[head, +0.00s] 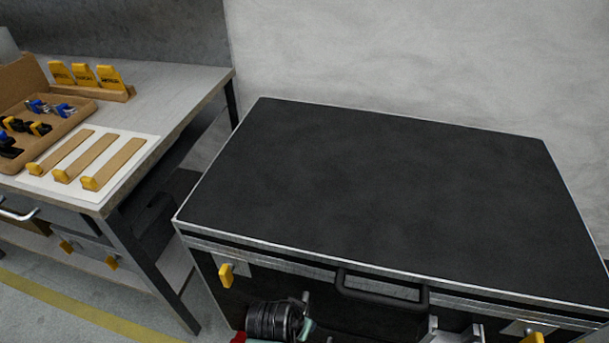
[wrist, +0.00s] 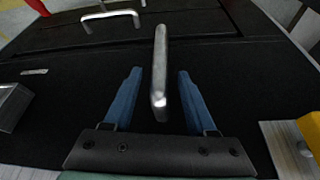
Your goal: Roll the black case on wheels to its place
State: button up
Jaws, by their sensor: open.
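The black case (head: 390,190) with silver metal edges fills the middle and right of the head view, close to the pale wall. Its front has a black handle (head: 380,290) and yellow latches (head: 226,274). Its wheels are out of view. In the wrist view a black panel, seemingly the case front, carries a silver bar handle (wrist: 161,60). My gripper (wrist: 159,74) is open, with one blue finger on each side of the near end of that bar. I cannot tell whether they touch it. In the head view, my wrist is low in front of the case and the fingers are hidden.
A workbench (head: 190,82) stands left of the case, with a wooden tray (head: 75,108) of clamps and a white board (head: 115,172) with wooden strips. A narrow gap separates bench and case. A yellow floor line (head: 70,312) runs at lower left. A second silver handle (wrist: 110,18) is farther off.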

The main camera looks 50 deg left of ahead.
jog(key=b+x, duration=0.1)
jog(key=x, duration=0.4)
jog(key=shift+w+f, duration=0.15)
grip_shut()
dwell(1.3)
